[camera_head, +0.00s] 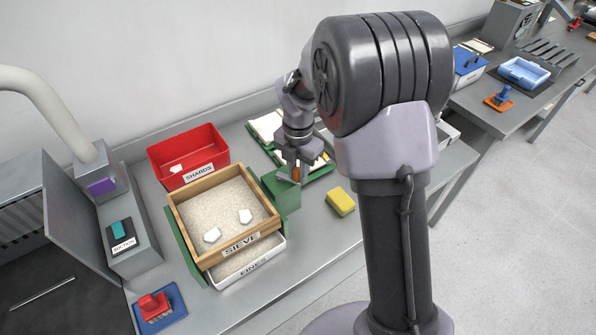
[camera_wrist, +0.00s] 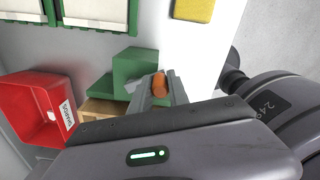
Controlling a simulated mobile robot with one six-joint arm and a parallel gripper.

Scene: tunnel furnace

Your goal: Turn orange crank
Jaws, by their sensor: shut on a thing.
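The orange crank (camera_wrist: 159,84) shows in the wrist view as a small orange knob between my gripper's fingers. My gripper (camera_head: 291,172) is shut on it beside the green box (camera_head: 283,192) at the right of the sieve. In the head view only a little orange (camera_head: 297,173) shows by the fingertips. The wooden sieve (camera_head: 190,242) is filled with pale sand and has two white shards on top. It sits above a white tray labelled FINES (camera_head: 247,270). The crank's arm is mostly hidden by my fingers.
A red SHARDS bin (camera_head: 155,158) stands behind the sieve. A yellow sponge (camera_head: 340,201) lies to the right of the green box. A red brush (camera_head: 154,306) on a blue mat lies at front left. A grey switch box (camera_head: 142,262) stands at left.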

